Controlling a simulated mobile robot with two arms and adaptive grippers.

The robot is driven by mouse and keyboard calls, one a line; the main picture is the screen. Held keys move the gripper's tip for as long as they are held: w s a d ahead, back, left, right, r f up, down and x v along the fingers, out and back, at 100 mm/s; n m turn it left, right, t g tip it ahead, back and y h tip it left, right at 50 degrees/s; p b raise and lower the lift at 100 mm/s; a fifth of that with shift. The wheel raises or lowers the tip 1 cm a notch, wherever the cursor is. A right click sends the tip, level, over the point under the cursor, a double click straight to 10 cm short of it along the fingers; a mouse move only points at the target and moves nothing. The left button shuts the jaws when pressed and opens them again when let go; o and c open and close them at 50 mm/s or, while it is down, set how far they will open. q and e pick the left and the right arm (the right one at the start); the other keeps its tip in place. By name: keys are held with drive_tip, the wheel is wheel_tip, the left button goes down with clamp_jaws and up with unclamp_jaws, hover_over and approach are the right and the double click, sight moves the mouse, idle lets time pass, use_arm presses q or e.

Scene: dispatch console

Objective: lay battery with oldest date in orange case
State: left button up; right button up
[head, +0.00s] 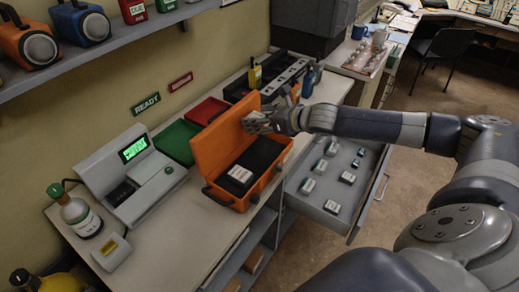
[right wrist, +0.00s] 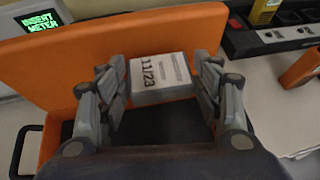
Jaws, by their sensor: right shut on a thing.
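The orange case (head: 218,148) stands open on the counter, its lid raised at the back and a dark insert inside. A white-labelled item (head: 240,174) lies at its front left; its text is too small to read. My right gripper (head: 262,122) is above the case's right part, by the lid. It is shut on a battery (right wrist: 160,78) with a white label reading 11/23, which shows between the fingers in the right wrist view. Several other batteries lie in the open grey drawer (head: 330,218), including one at its right (head: 347,178). My left gripper is not in view.
A grey meter (head: 130,175) with a lit green screen stands left of the case; the screen reads INSERT METER in the right wrist view. Green (head: 177,139) and red (head: 207,108) trays lie behind the case. A gas bottle (head: 76,212) stands front left.

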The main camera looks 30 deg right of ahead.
hover_over(260, 154)
wheel_tip(260, 154, down, 7)
wheel_tip(260, 154, down, 4)
drive_tip(key=shift+r, duration=0.2)
drive_tip(key=shift+f, duration=0.45)
drive_tip(key=o, duration=0.9)
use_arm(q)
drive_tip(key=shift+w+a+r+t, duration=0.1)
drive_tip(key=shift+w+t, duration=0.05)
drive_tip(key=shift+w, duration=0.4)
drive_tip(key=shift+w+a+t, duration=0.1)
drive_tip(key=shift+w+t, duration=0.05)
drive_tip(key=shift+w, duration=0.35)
use_arm(e)
drive_tip(key=shift+o, duration=1.4)
